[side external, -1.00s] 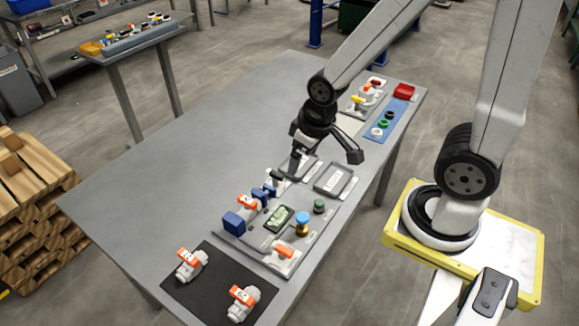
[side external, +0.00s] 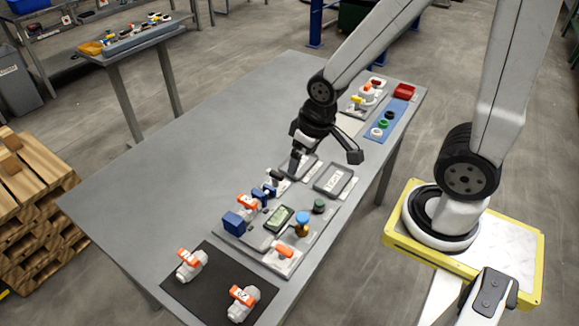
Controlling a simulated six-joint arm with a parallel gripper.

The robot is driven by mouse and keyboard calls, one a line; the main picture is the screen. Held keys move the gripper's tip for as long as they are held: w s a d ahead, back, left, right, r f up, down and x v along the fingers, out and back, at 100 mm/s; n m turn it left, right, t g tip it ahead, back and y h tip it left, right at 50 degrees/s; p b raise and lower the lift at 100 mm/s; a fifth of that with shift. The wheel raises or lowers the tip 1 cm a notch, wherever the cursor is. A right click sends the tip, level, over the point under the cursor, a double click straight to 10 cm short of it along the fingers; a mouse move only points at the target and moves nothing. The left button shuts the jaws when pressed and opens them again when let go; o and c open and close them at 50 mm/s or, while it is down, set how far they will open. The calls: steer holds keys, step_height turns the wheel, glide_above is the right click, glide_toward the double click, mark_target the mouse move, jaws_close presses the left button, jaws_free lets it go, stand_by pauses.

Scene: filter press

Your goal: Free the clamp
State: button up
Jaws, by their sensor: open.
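The clamp stands on the grey fixture plate, with a blue block (side external: 235,222) at its front end and a smaller blue jaw (side external: 264,192) farther back. A white valve part with an orange lever (side external: 247,202) sits between the blue pieces; whether they touch it is too small to tell. A dark handle (side external: 275,175) is at the clamp's back end. My gripper (side external: 325,164) is open and appears empty, its fingers spread over the back of the plate. Its left finger is close to the handle; I cannot tell whether they touch.
Two valves (side external: 190,264) lie on a black mat (side external: 208,292) in front. The table's left side is clear.

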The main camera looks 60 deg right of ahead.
steer(key=shift+w, duration=0.1)
steer(key=c, duration=0.5)
steer(key=g, duration=0.3)
glide_above(275, 172)
step_height(275, 172, down, 10)
steer(key=shift+r, duration=0.1)
steer(key=shift+f, duration=3.9)
jaws_close()
